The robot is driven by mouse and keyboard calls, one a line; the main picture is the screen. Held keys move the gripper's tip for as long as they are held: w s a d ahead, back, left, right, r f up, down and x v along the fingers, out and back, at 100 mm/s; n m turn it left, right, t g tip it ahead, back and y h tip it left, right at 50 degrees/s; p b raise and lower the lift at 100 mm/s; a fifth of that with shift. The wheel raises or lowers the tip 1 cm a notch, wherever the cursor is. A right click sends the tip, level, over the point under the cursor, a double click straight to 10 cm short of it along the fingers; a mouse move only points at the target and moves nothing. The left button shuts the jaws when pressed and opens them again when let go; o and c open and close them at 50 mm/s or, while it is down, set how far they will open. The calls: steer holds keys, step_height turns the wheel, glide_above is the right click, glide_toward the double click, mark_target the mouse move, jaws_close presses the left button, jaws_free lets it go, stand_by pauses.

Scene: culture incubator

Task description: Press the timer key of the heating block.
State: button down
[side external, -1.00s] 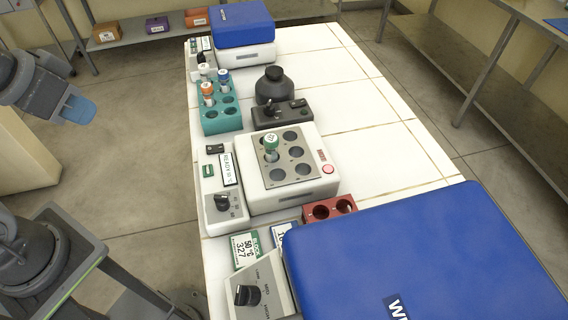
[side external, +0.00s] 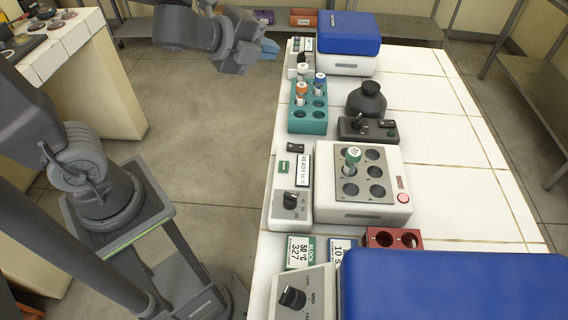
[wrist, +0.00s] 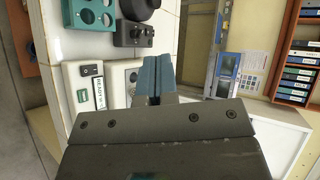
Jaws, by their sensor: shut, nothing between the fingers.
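The heating block (side external: 335,212) is a white box on the bench. A round red key (side external: 404,198) sits at the plate's right, beside a small red display; I cannot read a timer marking. My gripper (side external: 269,48), with blue fingertips, is shut and empty, in the air near the bench's far left. In the wrist view my gripper (wrist: 155,78) hides part of the block.
A teal tube rack (side external: 308,121), a dark bottle (side external: 367,99) and a black device with a knob (side external: 368,130) stand behind the block. A red rack (side external: 394,239) and a blue-lidded device (side external: 455,285) are in front. The bench's right is clear.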

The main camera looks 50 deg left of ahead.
steer(key=d+f+m+g+h, duration=0.35)
steer(key=d+m+h, duration=0.2)
steer(key=m, duration=0.55)
steer(key=m+g+h, duration=0.2)
steer(key=m+g, duration=0.3)
steer(key=m, duration=0.3)
glide_above(284, 163)
step_height(284, 163, down, 6)
steer(key=shift+f, duration=0.1)
steer(key=shift+f, duration=4.4)
steer(key=shift+f, duration=0.1)
steer(key=shift+f, duration=0.3)
